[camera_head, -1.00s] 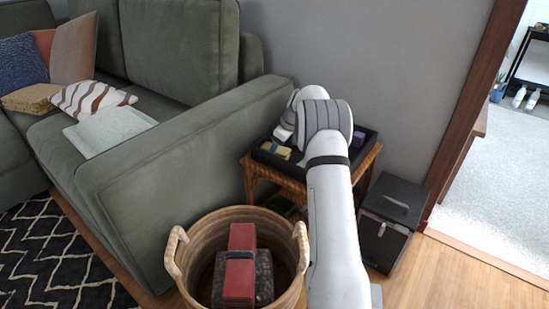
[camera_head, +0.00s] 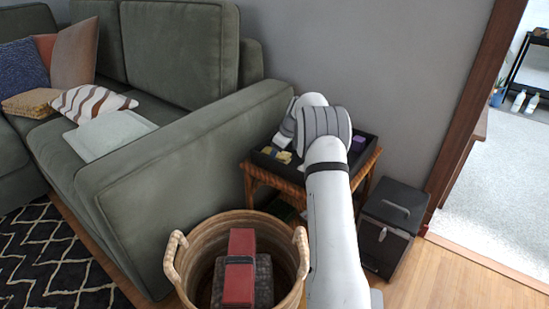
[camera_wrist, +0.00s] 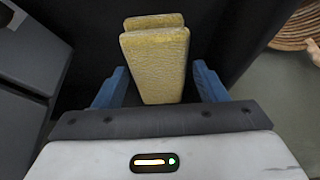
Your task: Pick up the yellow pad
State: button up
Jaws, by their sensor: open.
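The yellow pad (camera_wrist: 158,62) shows in the wrist view as a yellow textured block, apparently of two layers, in the black tray (camera_wrist: 205,28). My gripper (camera_wrist: 158,90) has its blue fingers apart, one on each side of the pad's near part. The pad lies between the fingers with a gap on both sides. In the head view the yellow pad (camera_head: 270,152) is small and partly hidden by my arm, in the black tray (camera_head: 368,147) on a wicker side table (camera_head: 290,187). My gripper is mostly hidden there behind my wrist.
The green sofa's arm (camera_head: 200,145) stands left of the table. A wicker basket (camera_head: 195,252) with a red-and-dark object (camera_head: 239,265) stands in front. A black box (camera_head: 392,215) is at the right. A purple item (camera_head: 358,143) is in the tray.

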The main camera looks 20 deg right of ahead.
jog(key=shift+c, duration=0.5)
jog(key=c, duration=0.6)
jog(key=shift+c, duration=0.2)
jog(key=shift+s+d+r+p, duration=0.1)
jog(key=shift+r+p, duration=0.45)
jog(key=shift+r, duration=0.15)
notch_tip(320, 180, up, 7)
jog(key=p, duration=0.4)
jog(key=s+d+p, duration=0.1)
jog(key=s+d, duration=0.4)
jog(key=s, duration=0.3)
jog(key=s+d+p, duration=0.2)
jog(key=s+d, duration=0.4)
jog(key=s, duration=0.2)
jog(key=shift+s+f, duration=0.25)
jog(key=shift+f, duration=0.2)
